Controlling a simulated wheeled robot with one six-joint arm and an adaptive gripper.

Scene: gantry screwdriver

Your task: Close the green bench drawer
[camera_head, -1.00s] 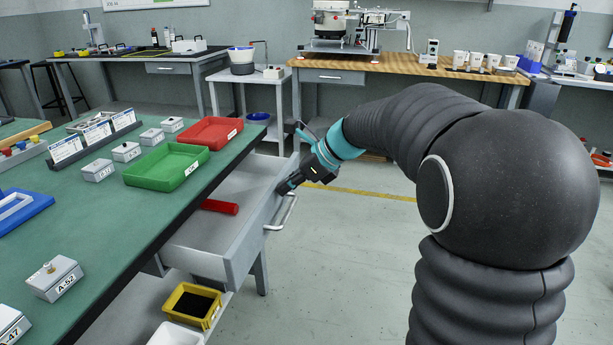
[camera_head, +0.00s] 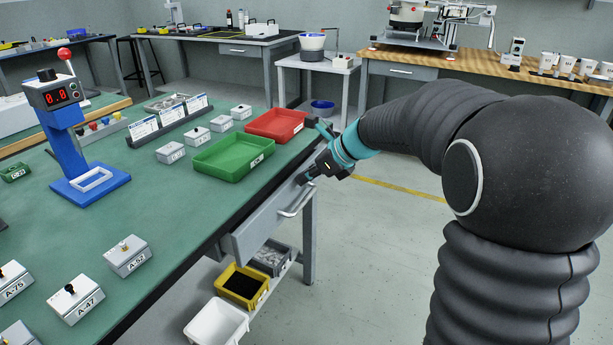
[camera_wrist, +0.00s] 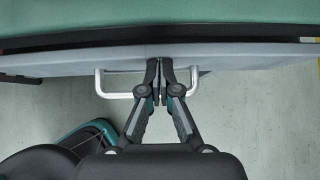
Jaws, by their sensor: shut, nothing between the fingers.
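The green bench (camera_head: 150,215) fills the left of the head view. Its grey drawer (camera_head: 262,228) stands out only slightly past the bench edge, and its inside is hidden. The drawer's pale bar handle (camera_head: 298,200) is on the front face. My gripper (camera_head: 303,180) is at the drawer's front, near the far end of the handle in that view. In the wrist view my gripper (camera_wrist: 159,66) is shut and empty, its fingertips at the drawer front (camera_wrist: 220,56), between the two ends of the handle (camera_wrist: 113,94).
A red tray (camera_head: 275,125) and a green tray (camera_head: 233,155) sit on the bench near its edge. Below the drawer are a yellow bin (camera_head: 242,284) and a white bin (camera_head: 216,322) on a shelf. The floor (camera_head: 375,260) right of the bench is clear.

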